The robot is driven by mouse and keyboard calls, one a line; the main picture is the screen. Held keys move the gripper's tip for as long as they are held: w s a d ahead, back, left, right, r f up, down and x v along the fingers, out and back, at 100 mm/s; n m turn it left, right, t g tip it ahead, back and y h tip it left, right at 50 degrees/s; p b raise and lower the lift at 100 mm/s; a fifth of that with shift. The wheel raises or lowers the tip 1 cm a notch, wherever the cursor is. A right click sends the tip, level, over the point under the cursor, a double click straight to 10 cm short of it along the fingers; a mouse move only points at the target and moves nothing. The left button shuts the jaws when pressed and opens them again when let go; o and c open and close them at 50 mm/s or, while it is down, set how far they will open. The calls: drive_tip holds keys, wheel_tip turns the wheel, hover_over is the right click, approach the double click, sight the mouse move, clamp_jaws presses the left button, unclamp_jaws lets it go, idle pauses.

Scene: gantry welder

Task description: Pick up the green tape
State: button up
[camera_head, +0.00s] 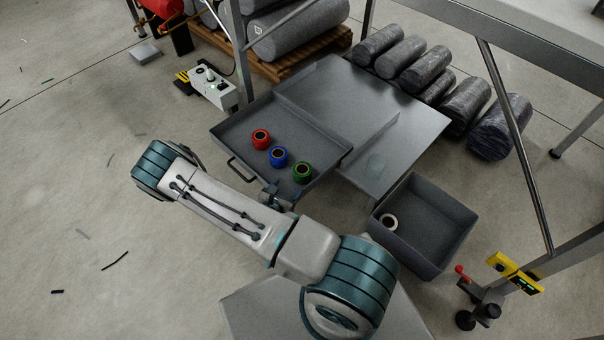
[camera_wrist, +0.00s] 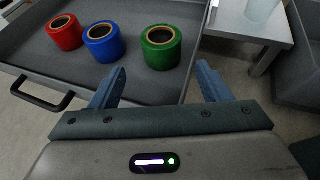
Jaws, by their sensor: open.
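The green tape (camera_head: 302,172) is a roll standing on end in an open grey drawer (camera_head: 236,136), the rightmost of three rolls in a row. In the wrist view the green tape (camera_wrist: 161,48) sits beyond my gripper (camera_wrist: 162,80), roughly centred between the two blue fingers. My gripper is open and empty, apart from the roll. In the head view the gripper is at the drawer's near edge, mostly hidden by my arm.
A blue roll (camera_head: 278,156) stands close left of the green one, with a red roll (camera_head: 261,139) beyond it. The drawer has raised walls and a handle (camera_head: 241,171).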

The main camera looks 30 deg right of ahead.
drive_tip(key=b, duration=0.2)
approach(302, 170)
drive_tip(key=shift+w+d+f, duration=0.95)
drive_tip(key=shift+w+f, duration=0.05)
drive_tip(key=shift+r+b+x, duration=0.2)
drive_tip(key=shift+b+x, duration=0.55)
drive_tip(key=shift+x, duration=0.7)
drive_tip(key=shift+r+b+x, duration=0.2)
drive_tip(key=shift+b+x, duration=0.55)
drive_tip(key=shift+x, duration=0.65)
drive_tip(key=shift+w+d, duration=0.1)
drive_tip(key=shift+d, duration=0.05)
drive_tip(key=c, duration=0.7)
